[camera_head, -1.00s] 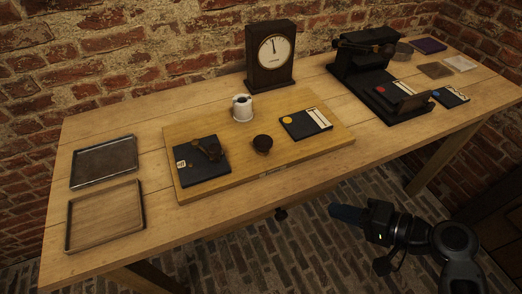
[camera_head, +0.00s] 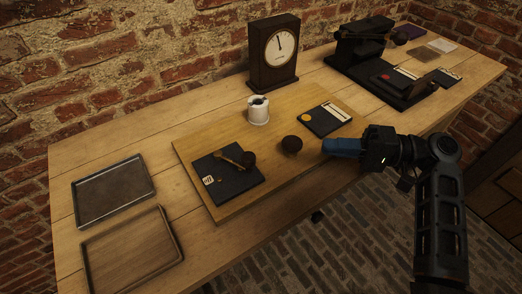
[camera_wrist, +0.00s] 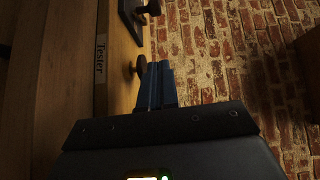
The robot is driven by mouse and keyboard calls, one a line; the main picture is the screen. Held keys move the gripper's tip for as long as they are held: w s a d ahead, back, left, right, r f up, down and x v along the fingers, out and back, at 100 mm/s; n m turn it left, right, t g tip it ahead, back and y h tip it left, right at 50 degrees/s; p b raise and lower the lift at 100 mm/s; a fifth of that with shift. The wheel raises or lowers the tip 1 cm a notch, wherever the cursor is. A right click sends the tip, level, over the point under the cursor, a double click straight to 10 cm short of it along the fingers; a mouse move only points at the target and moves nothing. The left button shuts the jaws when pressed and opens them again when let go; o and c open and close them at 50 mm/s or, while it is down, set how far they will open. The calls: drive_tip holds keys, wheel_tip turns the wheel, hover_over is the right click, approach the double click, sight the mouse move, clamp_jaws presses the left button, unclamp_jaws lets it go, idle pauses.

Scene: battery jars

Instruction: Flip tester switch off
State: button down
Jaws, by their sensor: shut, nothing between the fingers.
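The tester is a wooden board (camera_head: 262,174) on the table, and the wrist view shows its "Tester" label (camera_wrist: 100,58). At its left end is a black switch plate (camera_head: 222,190) with a brass lever (camera_head: 232,157) ending in a dark round knob (camera_head: 248,159). A separate dark knob (camera_head: 292,144) stands at the board's middle; it also shows in the wrist view (camera_wrist: 135,68). My gripper (camera_head: 326,146), with blue fingers, is shut and empty, just right of this middle knob. In the wrist view the fingertips (camera_wrist: 158,66) appear beside it; contact is unclear.
A white jar (camera_head: 258,110) and a black card with a yellow dot (camera_head: 316,128) are on the board. A dial clock (camera_head: 274,57) stands behind. Two trays, one grey (camera_head: 113,187), one wooden (camera_head: 132,250), lie at left. A black apparatus (camera_head: 362,45) stands at back right.

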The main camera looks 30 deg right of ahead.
drive_tip(key=p+x, duration=0.1)
drive_tip(key=x, duration=0.9)
drive_tip(key=shift+w+a+r, duration=0.1)
drive_tip(key=shift+a, duration=0.15)
drive_tip(key=shift+s+a+p, duration=0.15)
drive_tip(key=shift+a+p, duration=0.1)
drive_tip(key=shift+a, duration=0.3)
drive_tip(key=shift+s+a+p, duration=0.15)
drive_tip(key=shift+a+p, duration=0.1)
drive_tip(key=shift+a, duration=1)
drive_tip(key=shift+s+a+m+t+h+p, duration=0.6)
drive_tip(key=shift+s+a+m+t+h, duration=0.15)
drive_tip(key=shift+a+m+t+h, duration=0.25)
drive_tip(key=a+m+t+h, duration=0.1)
drive_tip(key=h, duration=0.1)
drive_tip(key=s+a+m+t+h, duration=0.1)
drive_tip(key=a+m+h, duration=0.1)
drive_tip(key=a+m+t+h, duration=0.1)
drive_tip(key=h, duration=0.1)
drive_tip(key=shift+s+a+f, duration=0.15)
drive_tip(key=shift+s+f, duration=0.05)
drive_tip(key=shift+s, duration=0.15)
drive_tip(key=shift+a+m+t+h, duration=0.4)
drive_tip(key=shift+a+m+h, duration=0.3)
drive_tip(key=shift+m+h, duration=0.15)
drive_tip(key=shift+w+a, duration=0.15)
drive_tip(key=shift+a, duration=1.15)
